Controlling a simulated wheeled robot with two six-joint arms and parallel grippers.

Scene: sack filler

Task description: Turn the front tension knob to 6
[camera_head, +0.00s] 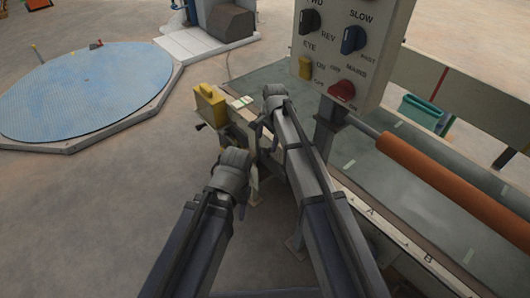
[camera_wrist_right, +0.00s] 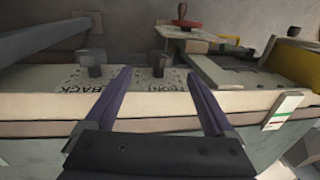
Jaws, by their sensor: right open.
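The front tension knob (camera_wrist_right: 157,63) is a dark grey knob on a pale panel in the right wrist view. A dial label surrounds its base, and its pointer setting is too small to read. My right gripper (camera_wrist_right: 158,76) is open and empty, with its two purple fingers on either side of this knob in the picture; I cannot tell whether they touch it. The right gripper also shows in the head view (camera_head: 264,125), hiding the knobs there. My left gripper (camera_head: 243,190) hangs lower and to the left, its fingers mostly hidden by the wrist.
A second knob (camera_wrist_right: 94,63), labelled BACK, stands left of the front one. A red handwheel (camera_wrist_right: 186,18) and a yellow block (camera_head: 210,104) are nearby. The control panel (camera_head: 336,62) rises close to my right arm. An orange roller (camera_head: 440,178) lies at right.

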